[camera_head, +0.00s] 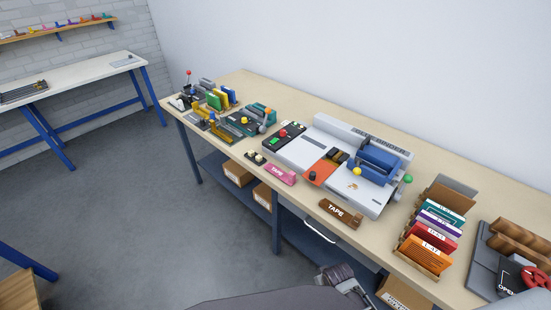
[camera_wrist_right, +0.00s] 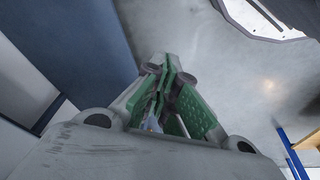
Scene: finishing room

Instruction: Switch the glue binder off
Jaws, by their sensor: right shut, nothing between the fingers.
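The glue binder (camera_head: 342,195) is the large white and grey machine on the long bench, with "BINDER" lettering on its back bar. A black control panel (camera_head: 284,136) at its left end carries a green and a red button. A blue clamp block (camera_head: 379,162) sits toward its right end. My right gripper (camera_wrist_right: 170,85) fills the middle of the right wrist view, shut and empty, with green-faced fingers. It is well away from the panel, with grey floor behind it. My left gripper is not seen.
A pink block (camera_head: 281,175) and a brown "TAPE" block (camera_head: 340,213) lie along the bench's front edge. A rack of coloured booklets (camera_head: 432,235) stands right of the binder. Small tools (camera_head: 215,105) crowd the left end. Open floor (camera_head: 140,210) lies left of the bench.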

